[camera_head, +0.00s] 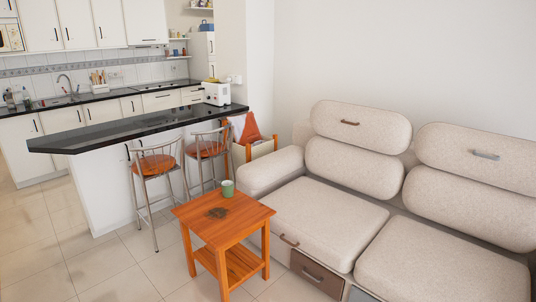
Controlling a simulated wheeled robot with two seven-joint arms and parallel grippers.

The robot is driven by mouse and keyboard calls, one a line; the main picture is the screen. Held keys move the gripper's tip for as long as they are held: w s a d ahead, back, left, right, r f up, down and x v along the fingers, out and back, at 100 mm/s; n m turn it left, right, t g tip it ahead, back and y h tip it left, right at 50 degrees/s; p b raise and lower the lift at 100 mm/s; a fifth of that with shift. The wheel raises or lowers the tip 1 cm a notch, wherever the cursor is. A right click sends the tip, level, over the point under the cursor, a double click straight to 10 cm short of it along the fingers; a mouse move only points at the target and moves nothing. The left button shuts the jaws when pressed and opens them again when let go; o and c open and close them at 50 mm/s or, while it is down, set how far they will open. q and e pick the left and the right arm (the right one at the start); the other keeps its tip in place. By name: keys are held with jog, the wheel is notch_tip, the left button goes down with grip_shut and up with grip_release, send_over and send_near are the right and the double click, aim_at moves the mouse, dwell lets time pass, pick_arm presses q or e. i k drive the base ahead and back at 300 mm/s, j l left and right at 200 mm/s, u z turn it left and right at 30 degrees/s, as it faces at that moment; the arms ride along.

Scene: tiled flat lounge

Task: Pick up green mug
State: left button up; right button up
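A green mug (228,188) stands upright on a small wooden side table (245,220), near its back edge. A dark, flat patch or object (217,212) lies on the tabletop in front of the mug; I cannot tell what it is. Neither of my grippers shows in the head view.
A beige sofa (325,220) stands close to the table's right side. Two bar stools (155,165) with orange seats stand behind and left, at a black-topped counter (130,128). Tiled floor (75,255) is open to the left and front left.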

aim_at(226, 188)
jog(key=i+u, duration=0.1)
jog(key=i, duration=0.55)
jog(key=i+l, duration=0.15)
jog(key=i, duration=0.5)
jog(key=i+u, duration=0.15)
jog(key=i, duration=0.5)
jog(key=i+l+u, duration=0.1)
jog(key=i+l, duration=0.15)
jog(key=i, duration=0.35)
